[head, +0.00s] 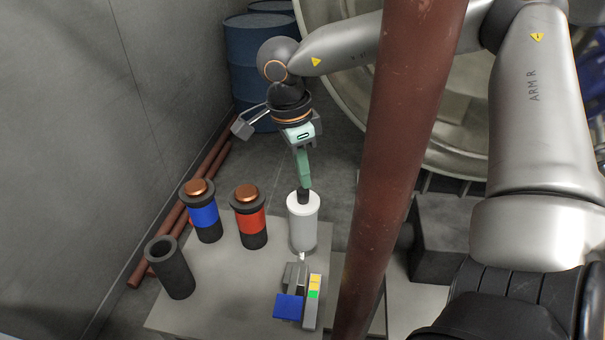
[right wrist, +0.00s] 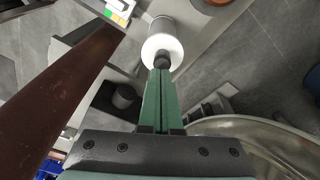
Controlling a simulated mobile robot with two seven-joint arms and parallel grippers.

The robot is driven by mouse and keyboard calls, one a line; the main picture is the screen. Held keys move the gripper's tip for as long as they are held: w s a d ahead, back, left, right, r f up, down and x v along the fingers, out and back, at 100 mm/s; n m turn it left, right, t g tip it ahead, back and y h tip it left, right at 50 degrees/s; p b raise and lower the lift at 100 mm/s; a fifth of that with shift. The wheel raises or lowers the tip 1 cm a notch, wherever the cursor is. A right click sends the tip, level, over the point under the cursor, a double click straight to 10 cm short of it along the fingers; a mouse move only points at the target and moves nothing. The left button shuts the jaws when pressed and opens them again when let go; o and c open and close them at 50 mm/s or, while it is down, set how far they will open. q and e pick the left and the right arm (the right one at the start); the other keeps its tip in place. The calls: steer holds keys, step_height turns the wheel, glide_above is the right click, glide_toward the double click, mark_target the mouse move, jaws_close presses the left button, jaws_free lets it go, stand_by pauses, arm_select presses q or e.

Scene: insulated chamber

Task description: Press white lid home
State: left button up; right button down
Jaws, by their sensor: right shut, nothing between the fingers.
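The white lid (head: 293,208) sits upright on top of a pale grey cylinder (head: 303,238) near the table's far right corner. In the right wrist view the lid (right wrist: 156,43) shows as a round white top. My right gripper (head: 303,195) points down with its green fingers shut and empty. Its dark fingertips (right wrist: 162,63) are at the lid's top, overlapping it in both views. I cannot tell whether they touch it or how far down the lid sits. My left gripper is not in view.
Dark canisters with a blue band (head: 204,216) and a red band (head: 251,222) stand left of the lid, near an open dark cylinder (head: 172,272). A device with coloured squares (head: 312,300) lies in front. A rust-red pole (head: 390,150) rises close on the right.

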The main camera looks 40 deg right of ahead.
mark_target(303, 190)
step_height(303, 190, up, 6)
steer(key=p, duration=0.3)
steer(key=shift+r, duration=0.25)
steer(key=shift+w, duration=0.1)
stand_by(0.4)
